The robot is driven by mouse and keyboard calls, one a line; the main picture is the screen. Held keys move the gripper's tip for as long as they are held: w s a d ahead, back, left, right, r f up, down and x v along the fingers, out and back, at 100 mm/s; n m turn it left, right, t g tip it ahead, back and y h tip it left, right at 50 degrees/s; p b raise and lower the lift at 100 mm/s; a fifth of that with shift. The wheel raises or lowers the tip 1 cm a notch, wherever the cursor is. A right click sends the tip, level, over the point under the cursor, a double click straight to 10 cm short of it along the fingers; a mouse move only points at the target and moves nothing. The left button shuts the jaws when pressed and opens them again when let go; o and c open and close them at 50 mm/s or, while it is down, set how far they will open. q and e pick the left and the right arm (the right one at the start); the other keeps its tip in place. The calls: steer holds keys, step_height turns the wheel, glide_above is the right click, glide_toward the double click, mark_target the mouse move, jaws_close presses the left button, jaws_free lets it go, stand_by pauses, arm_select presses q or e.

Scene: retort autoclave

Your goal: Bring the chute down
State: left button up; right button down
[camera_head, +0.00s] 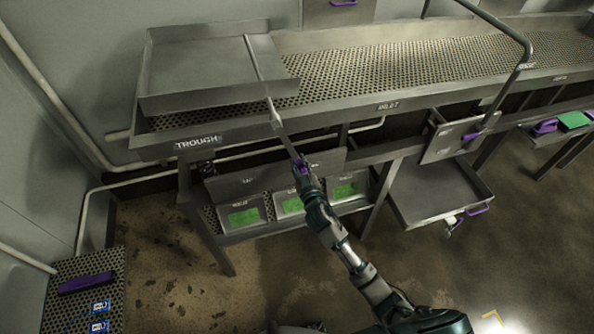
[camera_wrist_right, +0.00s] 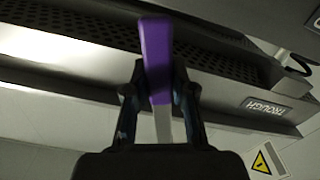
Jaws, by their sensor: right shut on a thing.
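My right gripper (camera_head: 302,168) is shut on a purple handle, in front of the bench's front edge. In the right wrist view the purple handle (camera_wrist_right: 157,60) stands between the two fingers of the right gripper (camera_wrist_right: 160,95). A thin grey metal bar (camera_head: 265,85) runs from the handle up and to the left, over the bench to the side of a shallow metal tray (camera_head: 205,62). The tray lies at the bench's left end, above the TROUGH label (camera_head: 198,143). No part is labelled as the chute, so I cannot tell which it is. My left gripper is out of view.
The bench has a long perforated top (camera_head: 410,62). A hinged panel (camera_head: 450,138) and a lower tray (camera_head: 435,190) are at the right. A perforated stand (camera_head: 115,265) is at the lower left. Open floor lies in front.

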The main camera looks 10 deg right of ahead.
steer(key=shift+d+r+n, duration=0.3)
steer(key=shift+d+r, duration=0.2)
steer(key=shift+d, duration=0.1)
steer(key=shift+d+r+p, duration=0.1)
steer(key=shift+d+p, duration=0.1)
steer(key=shift+p, duration=0.25)
steer(key=shift+a+n, duration=0.1)
steer(key=shift+n, duration=0.3)
steer(key=c, duration=1)
jaws_free()
steer(key=shift+o, duration=0.2)
steer(key=shift+s+f, duration=0.15)
steer(key=shift+f, duration=0.05)
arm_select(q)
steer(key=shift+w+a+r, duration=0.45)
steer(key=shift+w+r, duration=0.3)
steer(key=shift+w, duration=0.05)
arm_select(e)
steer(key=s, duration=1.1)
steer(key=shift+s+d, duration=0.3)
steer(key=shift+d, duration=0.05)
